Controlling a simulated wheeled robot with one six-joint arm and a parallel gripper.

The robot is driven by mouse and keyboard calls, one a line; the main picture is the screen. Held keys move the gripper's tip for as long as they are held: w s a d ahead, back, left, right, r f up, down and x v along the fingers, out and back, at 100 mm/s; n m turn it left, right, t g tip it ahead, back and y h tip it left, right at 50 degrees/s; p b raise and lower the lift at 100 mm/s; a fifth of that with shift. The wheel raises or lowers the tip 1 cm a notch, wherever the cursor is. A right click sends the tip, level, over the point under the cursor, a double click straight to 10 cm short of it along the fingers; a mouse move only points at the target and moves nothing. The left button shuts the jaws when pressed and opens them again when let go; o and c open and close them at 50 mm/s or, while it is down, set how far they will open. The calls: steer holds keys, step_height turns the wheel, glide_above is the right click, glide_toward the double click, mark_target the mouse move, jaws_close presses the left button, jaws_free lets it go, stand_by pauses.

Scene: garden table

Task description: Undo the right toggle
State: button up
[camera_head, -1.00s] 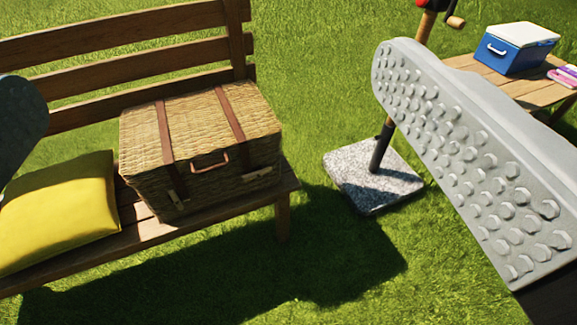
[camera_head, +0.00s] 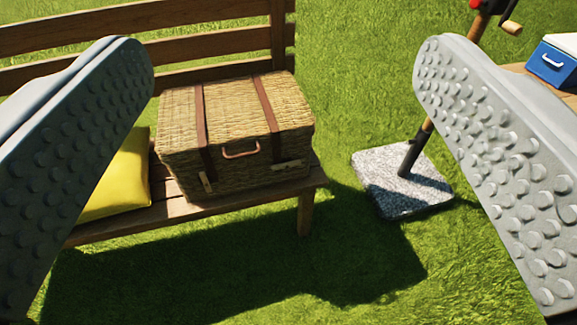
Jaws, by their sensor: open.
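A closed wicker hamper (camera_head: 225,110) with two brown leather straps and a copper handle (camera_head: 240,151) sits on the wooden bench. The right toggle (camera_head: 288,165) is a small pale wooden bar lying roughly level at the lower right of the hamper's front. The left toggle (camera_head: 206,183) is a similar bar, standing steeply at the lower end of the left strap. My gripper (camera_head: 278,60) is wide open and empty, its two grey studded fingers framing the hamper from left and right. It is apart from the hamper, and nothing is between the fingers up close.
A yellow cushion (camera_head: 122,177) lies on the bench (camera_head: 170,212) left of the hamper. A parasol pole in a stone base (camera_head: 400,183) stands on the grass to the right. A blue cooler (camera_head: 553,62) is at the upper right. Open grass lies in front.

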steer(key=shift+w+d+f, duration=0.1)
steer(key=shift+w, duration=0.25)
steer(key=c, duration=0.3)
steer(key=shift+g+h, duration=0.3)
steer(key=shift+g, duration=0.1)
steer(key=w, duration=0.2)
steer(key=w+f, duration=0.1)
steer(key=w, duration=0.1)
steer(key=w+d+f, duration=0.1)
steer(key=w, duration=0.1)
steer(key=shift+w+f, duration=0.1)
jaws_close()
steer(key=w+d+f+n+g, duration=0.1)
steer(key=w+f, duration=0.5)
steer(key=w, duration=0.2)
steer(key=w+d+f+g, duration=0.1)
steer(key=w+f, duration=0.4)
steer(key=w, duration=0.4)
steer(key=w+d+f+n+g+y, duration=0.1)
steer(key=w+f+g, duration=0.2)
steer(key=f, duration=1)
steer(key=w+d+f+n+g+y, duration=0.1)
steer(key=w+f+g+y, duration=0.1)
steer(key=w+f, duration=0.6)
step_height(320, 180, down, 6)
steer(key=shift+f+g, duration=0.1)
steer(key=shift+g, duration=0.4)
steer(key=shift+w, duration=0.1)
